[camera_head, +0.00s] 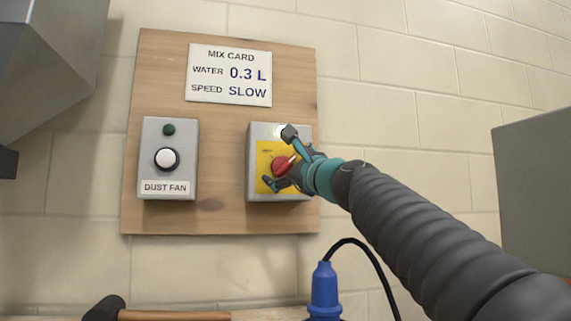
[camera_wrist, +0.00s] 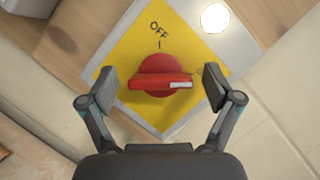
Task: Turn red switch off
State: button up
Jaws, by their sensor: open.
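The red switch (camera_wrist: 152,84) is a round red knob with a bar handle on a yellow plate (camera_wrist: 125,55). Its white-marked end points right in the wrist view, about a quarter turn from the OFF label at the top. In the head view the red switch (camera_head: 281,164) sits on a grey box (camera_head: 258,135), partly hidden by my gripper. My gripper (camera_wrist: 161,87) is open, with one finger on each side of the handle ends. Gaps show between the fingers and the handle. A round lamp (camera_wrist: 215,18) glows white on the box.
A grey dust fan box (camera_head: 153,187) with a white button (camera_head: 166,158) is to the left on the same wooden board (camera_head: 220,218). A mix card (camera_head: 229,75) hangs above. A blue plug (camera_head: 324,288) with a black cable stands below.

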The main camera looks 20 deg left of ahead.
jog(key=c, duration=1.1)
jog(key=shift+c, duration=0.2)
